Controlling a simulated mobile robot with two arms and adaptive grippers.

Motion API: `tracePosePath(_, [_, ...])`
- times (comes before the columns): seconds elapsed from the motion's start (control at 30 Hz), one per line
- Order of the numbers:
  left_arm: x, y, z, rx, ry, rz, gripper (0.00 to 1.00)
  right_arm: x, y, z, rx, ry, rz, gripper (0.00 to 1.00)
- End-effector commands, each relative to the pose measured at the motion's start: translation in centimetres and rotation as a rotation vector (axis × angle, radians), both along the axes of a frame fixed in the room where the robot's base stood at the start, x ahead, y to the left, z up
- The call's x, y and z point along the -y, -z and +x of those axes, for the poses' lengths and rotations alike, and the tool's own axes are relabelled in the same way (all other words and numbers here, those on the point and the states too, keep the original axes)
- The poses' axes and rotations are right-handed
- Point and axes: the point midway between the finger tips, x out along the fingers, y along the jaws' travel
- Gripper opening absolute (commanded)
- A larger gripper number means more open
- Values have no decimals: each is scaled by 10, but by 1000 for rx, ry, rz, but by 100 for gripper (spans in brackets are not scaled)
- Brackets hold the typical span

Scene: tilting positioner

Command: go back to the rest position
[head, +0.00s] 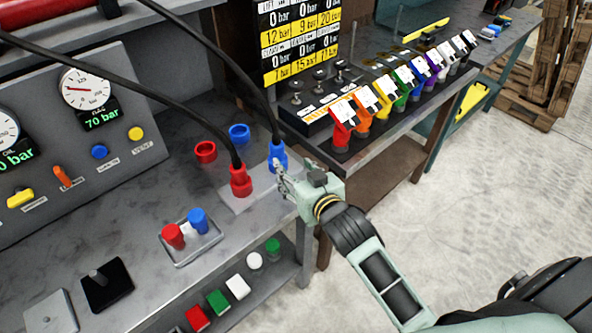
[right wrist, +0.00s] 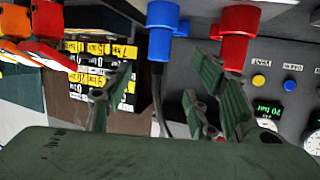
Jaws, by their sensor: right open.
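My right gripper (head: 281,181) reaches in from the lower right, beside the front of the blue hose coupling (head: 278,158). Its green fingers stand apart in the right wrist view (right wrist: 163,100), with nothing held between them. The blue coupling (right wrist: 161,40) and the red hose coupling (right wrist: 238,38) show beyond the fingertips there. In the head view the red coupling (head: 240,181) stands upright on a light plate, left of the gripper. Whether a finger touches the blue coupling I cannot tell. My left gripper is not in view.
Black hoses run up from both couplings. A gauge panel (head: 118,150) stands at the left. A small tray (head: 186,258) holds a red and a blue plug. A side bench (head: 375,152) carries a row of coloured tagged items. The floor (head: 480,200) at right is clear.

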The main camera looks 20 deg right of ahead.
Motion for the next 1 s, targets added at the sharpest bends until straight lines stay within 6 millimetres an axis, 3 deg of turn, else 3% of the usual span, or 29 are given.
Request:
tracePosePath(0.57, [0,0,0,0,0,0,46,0,5,-6,-23,3,-3,53])
tracePosePath(0.67, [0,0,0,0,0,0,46,2,23,-28,-114,13,-16,53])
tracePosePath(0.8, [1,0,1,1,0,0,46,4,64,-91,-352,18,-52,53])
tracePosePath(1.0, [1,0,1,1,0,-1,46,5,96,-176,-632,-12,-97,53])
